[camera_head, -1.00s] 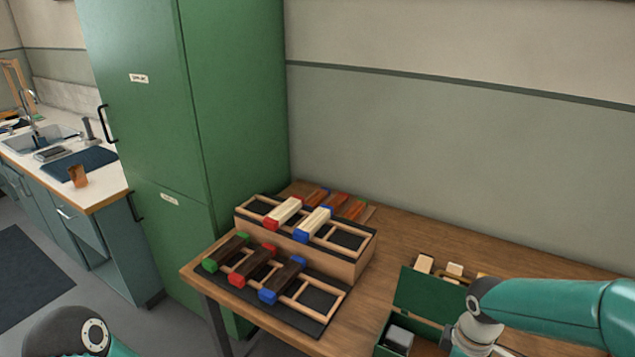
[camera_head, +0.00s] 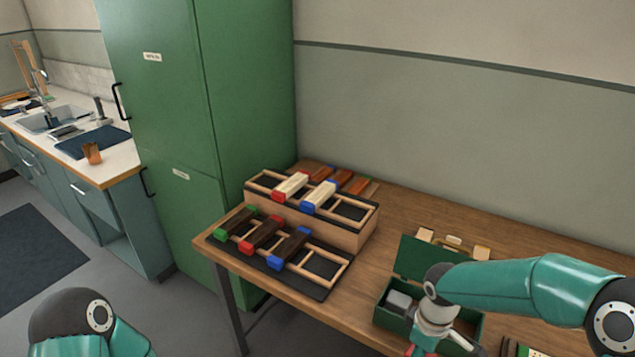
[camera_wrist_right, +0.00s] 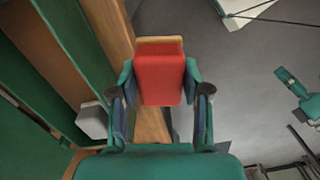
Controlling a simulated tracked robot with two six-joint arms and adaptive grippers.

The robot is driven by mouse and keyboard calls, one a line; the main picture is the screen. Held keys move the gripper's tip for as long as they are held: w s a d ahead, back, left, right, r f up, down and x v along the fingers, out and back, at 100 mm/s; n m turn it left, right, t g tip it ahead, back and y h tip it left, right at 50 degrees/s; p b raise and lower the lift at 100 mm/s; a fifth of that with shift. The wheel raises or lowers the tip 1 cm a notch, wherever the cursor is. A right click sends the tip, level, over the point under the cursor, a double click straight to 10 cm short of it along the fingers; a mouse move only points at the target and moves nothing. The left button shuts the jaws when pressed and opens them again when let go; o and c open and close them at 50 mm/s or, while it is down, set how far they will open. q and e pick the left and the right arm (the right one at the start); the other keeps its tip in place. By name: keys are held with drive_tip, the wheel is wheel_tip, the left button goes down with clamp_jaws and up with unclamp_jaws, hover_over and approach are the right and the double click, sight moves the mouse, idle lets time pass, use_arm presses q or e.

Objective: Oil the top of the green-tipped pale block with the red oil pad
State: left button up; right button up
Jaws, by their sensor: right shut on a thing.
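In the right wrist view, my right gripper (camera_wrist_right: 160,92) is shut on the red oil pad (camera_wrist_right: 160,72), a red block with a wooden edge, its fingers on both sides. In the head view a bit of red shows below my right wrist (camera_head: 418,350) at the bottom edge. I see no green-tipped pale block. The pale blocks on the raised rack are one red-tipped (camera_head: 290,187) and one blue-tipped (camera_head: 318,197). The green-tipped block (camera_head: 235,223) on the lower rack is dark brown. My left gripper is out of view; only part of that arm shows at lower left.
The raised rack (camera_head: 340,236) stands behind the lower rack (camera_head: 310,287) on the wooden table (camera_head: 410,212). An open green box (camera_head: 412,258) with a grey block (camera_head: 398,300) is below my right arm. A tall green cabinet (camera_head: 240,100) stands at left.

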sight(410, 345)
drive_tip(key=m, duration=0.1)
drive_tip(key=w+a+f+m, duration=0.1)
drive_tip(key=shift+w+a+m, duration=0.1)
drive_tip(key=shift+w+m, duration=0.2)
drive_tip(key=shift+m, duration=0.1)
drive_tip(key=shift+w+a+f+m, duration=0.15)
drive_tip(key=shift+w+m, duration=0.15)
drive_tip(key=shift+m, duration=0.7)
drive_tip(key=m, duration=0.3)
drive_tip(key=shift+w+r, duration=0.25)
drive_tip(key=shift+w, duration=0.1)
drive_tip(key=shift+m, duration=0.9)
